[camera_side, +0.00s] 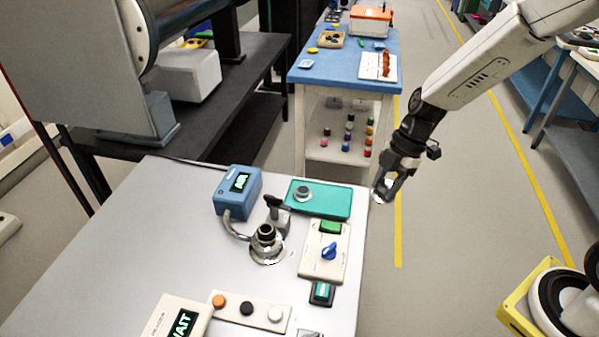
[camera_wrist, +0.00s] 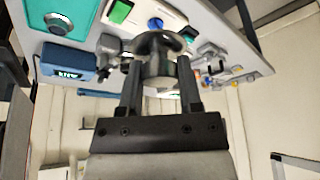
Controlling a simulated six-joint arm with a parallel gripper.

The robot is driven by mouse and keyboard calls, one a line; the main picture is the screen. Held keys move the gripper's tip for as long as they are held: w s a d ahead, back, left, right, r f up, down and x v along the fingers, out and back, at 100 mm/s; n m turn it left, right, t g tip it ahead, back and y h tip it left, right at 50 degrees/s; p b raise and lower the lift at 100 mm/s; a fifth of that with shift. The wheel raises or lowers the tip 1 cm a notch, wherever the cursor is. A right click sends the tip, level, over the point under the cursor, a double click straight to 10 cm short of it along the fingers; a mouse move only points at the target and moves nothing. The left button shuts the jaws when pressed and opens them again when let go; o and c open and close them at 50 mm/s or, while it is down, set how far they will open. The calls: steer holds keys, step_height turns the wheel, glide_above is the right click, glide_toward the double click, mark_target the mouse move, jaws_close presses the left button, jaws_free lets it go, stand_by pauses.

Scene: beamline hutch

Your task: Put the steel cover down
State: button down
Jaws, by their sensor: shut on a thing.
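The steel cover (camera_wrist: 162,72) is a round, shiny metal piece held between the two fingers of my gripper (camera_wrist: 160,85) in the wrist view. In the side view my gripper (camera_side: 384,188) is at the right, just past the right edge of the white table, with the pale rim of the cover (camera_side: 381,198) at its fingertips. The fingers hide most of the cover there. A round metal mount (camera_side: 266,243) stands bare-topped nearer the table's middle.
A blue display box (camera_side: 237,192) with a bent hose stands left of the mat. A control panel (camera_side: 324,252) with a green button and blue knob lies before it. A three-button box (camera_side: 249,311) and a WAIT display (camera_side: 178,318) are in front. The table's left part is clear.

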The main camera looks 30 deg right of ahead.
steer(key=w+f, duration=0.4)
steer(key=w, duration=0.5)
glide_above(331, 202)
steer(key=d, duration=0.1)
steer(key=shift+s+d+f, duration=0.1)
steer(key=shift+s+f, duration=0.05)
steer(key=shift+f, duration=1.15)
steer(key=shift+s+d+f, duration=0.1)
steer(key=shift+f, duration=1.2)
steer(key=shift+w+f, duration=0.1)
steer(key=shift+f, duration=0.05)
steer(key=shift+w+a+f, duration=0.1)
steer(key=shift+f, duration=1.6)
steer(key=shift+f, duration=0.15)
steer(key=shift+c, duration=1.4)
jaws_free()
